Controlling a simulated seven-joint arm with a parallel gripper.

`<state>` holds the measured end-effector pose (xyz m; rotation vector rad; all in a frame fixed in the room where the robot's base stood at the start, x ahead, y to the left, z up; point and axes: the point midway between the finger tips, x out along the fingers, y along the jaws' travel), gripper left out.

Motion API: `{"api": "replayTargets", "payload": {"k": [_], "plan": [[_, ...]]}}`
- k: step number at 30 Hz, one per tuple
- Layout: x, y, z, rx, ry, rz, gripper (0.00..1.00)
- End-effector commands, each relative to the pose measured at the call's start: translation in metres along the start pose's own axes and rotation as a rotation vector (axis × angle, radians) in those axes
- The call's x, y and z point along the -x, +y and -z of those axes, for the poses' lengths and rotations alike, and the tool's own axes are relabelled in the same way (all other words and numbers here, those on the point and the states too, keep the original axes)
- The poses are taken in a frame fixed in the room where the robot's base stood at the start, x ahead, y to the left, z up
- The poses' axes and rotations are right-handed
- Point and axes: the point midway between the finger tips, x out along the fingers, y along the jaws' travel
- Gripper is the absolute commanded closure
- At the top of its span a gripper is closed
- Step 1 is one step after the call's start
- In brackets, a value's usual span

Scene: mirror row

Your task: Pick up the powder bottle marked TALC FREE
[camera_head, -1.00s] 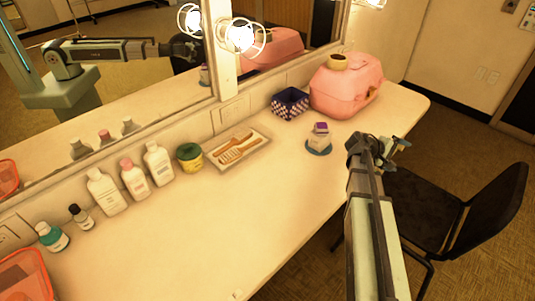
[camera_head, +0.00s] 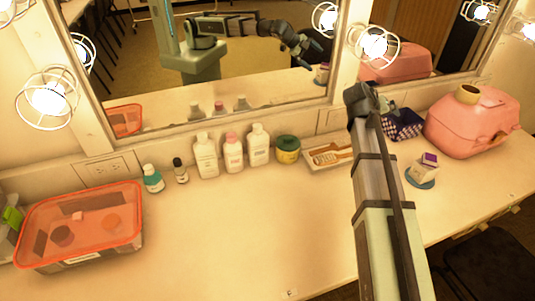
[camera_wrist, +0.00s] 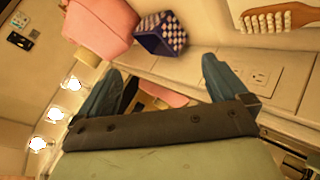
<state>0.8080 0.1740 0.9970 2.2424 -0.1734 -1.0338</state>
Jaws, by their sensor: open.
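Three white bottles stand in a row at the foot of the mirror in the head view: a left one with a white cap (camera_head: 206,158), a middle one with a pink cap (camera_head: 233,154) and a right one with a white cap (camera_head: 258,147). Their labels are too small to read, so I cannot tell which is marked TALC FREE. My gripper (camera_head: 390,106) is right of them, above the back of the counter near the checkered box. In the wrist view my gripper (camera_wrist: 162,76) has its fingers spread, with nothing between them. No bottle shows there.
A green tub (camera_head: 287,151) and a tray with combs (camera_head: 312,164) lie right of the bottles. A dark small bottle (camera_head: 180,172) and a teal-labelled bottle (camera_head: 153,181) stand left. A checkered box (camera_head: 405,126) and pink case (camera_head: 462,130) are right. The front middle counter is clear.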

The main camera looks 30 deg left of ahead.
Motion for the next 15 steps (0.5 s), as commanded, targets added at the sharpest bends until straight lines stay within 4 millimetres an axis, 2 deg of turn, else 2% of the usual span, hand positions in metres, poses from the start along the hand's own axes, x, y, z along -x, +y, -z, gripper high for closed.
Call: {"api": "replayTargets", "payload": {"k": [1,6,11,15], "plan": [[0.020,-0.021,0.015,-0.019,0.029,0.041,0.00],[0.084,-0.086,0.051,-0.095,0.101,0.191,0.00],[0.152,-0.145,0.077,-0.159,0.150,0.342,0.00],[0.218,-0.195,0.092,-0.207,0.177,0.482,0.00]]}}
